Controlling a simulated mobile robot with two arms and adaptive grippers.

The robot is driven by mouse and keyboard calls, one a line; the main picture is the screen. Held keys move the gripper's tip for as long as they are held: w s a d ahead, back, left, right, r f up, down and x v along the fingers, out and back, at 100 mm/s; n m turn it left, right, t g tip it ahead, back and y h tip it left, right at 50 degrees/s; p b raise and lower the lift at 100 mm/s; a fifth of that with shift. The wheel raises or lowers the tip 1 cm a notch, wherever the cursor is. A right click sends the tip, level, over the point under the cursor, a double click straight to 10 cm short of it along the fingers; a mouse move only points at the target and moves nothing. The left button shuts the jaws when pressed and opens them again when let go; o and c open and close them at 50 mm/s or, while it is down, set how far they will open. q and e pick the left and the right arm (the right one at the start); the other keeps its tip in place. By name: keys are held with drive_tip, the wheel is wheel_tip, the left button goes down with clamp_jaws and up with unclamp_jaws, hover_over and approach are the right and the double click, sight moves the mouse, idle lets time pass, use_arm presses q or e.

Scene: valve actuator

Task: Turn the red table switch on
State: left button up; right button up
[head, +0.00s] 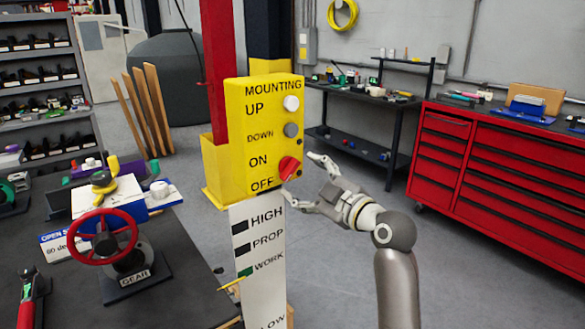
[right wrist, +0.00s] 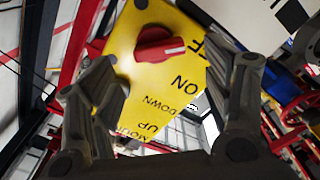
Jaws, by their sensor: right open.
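The red switch (head: 288,168) is a round knob low on the right side of a yellow control box (head: 262,130), beside the ON and OFF labels. In the right wrist view the red switch (right wrist: 160,48) shows a white mark on its handle, between and beyond the fingers. My right gripper (head: 303,180) is open and empty, just right of the knob, its fingers pointing at the box. In the right wrist view my right gripper (right wrist: 165,95) has its fingers spread on both sides of the box face. Contact with the knob does not show. My left gripper is not in view.
A white post with HIGH, PROP and WORK labels (head: 258,260) stands under the box. A dark table (head: 170,285) with a red handwheel (head: 102,238) is at left. A red tool cabinet (head: 500,170) stands at right. Open floor lies between the box and cabinet.

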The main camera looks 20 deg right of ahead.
sight(292, 171)
drive_tip(key=shift+p+x, duration=0.45)
drive_tip(key=shift+x, duration=2.1)
drive_tip(key=c, duration=1)
